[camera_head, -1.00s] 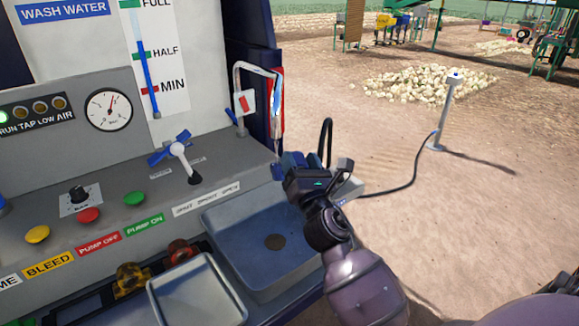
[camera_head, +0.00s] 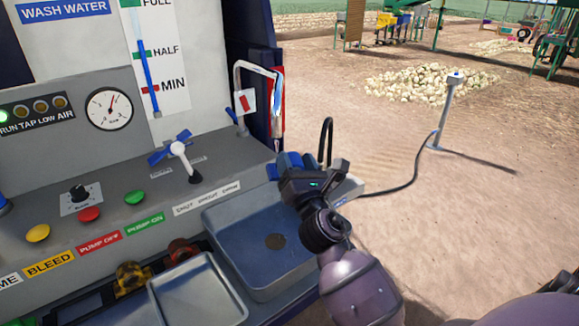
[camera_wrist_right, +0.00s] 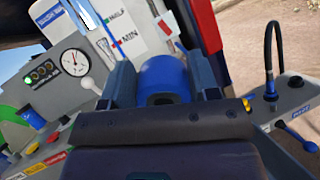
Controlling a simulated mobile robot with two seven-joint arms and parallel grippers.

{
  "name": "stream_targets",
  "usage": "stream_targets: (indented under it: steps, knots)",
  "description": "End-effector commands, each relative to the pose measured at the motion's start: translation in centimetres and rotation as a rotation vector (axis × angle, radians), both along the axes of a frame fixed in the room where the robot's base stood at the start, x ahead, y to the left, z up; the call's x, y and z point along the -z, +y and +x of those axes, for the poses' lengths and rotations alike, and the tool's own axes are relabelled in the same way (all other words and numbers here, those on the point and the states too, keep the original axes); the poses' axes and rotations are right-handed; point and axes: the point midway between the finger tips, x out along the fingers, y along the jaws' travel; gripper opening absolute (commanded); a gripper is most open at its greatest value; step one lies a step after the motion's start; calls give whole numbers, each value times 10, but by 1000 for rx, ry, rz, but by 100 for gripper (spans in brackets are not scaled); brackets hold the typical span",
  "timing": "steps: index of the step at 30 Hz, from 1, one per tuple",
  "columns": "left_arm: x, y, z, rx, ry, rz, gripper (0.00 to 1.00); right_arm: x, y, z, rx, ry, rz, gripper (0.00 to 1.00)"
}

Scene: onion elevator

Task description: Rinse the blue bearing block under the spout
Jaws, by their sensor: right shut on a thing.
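The blue bearing block (camera_head: 289,162) is held in my right gripper (camera_head: 291,166), just below and slightly right of the lower end of the white bent spout (camera_head: 256,67) in the head view. A clear gap between spout end and block is hard to judge. In the right wrist view the block (camera_wrist_right: 164,78) sits between both fingers, with its rounded blue top showing. I cannot tell whether water is running. The grey basin (camera_head: 223,222) with a round drain lies below and left of the gripper. My left gripper is not in view.
Yellow, red and green buttons (camera_head: 134,197) line the panel. A dark curved hose (camera_head: 327,138) rises just right of the gripper. A shallow tray (camera_head: 196,290) is at the front.

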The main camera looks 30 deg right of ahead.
Motion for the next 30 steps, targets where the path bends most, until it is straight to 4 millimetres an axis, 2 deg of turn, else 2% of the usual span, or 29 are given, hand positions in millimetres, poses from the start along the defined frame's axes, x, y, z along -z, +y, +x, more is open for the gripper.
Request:
stream_targets:
  steps: [30]
  knots:
    - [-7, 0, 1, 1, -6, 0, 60, -1, 15, -61, -1, -2, 0, 17]
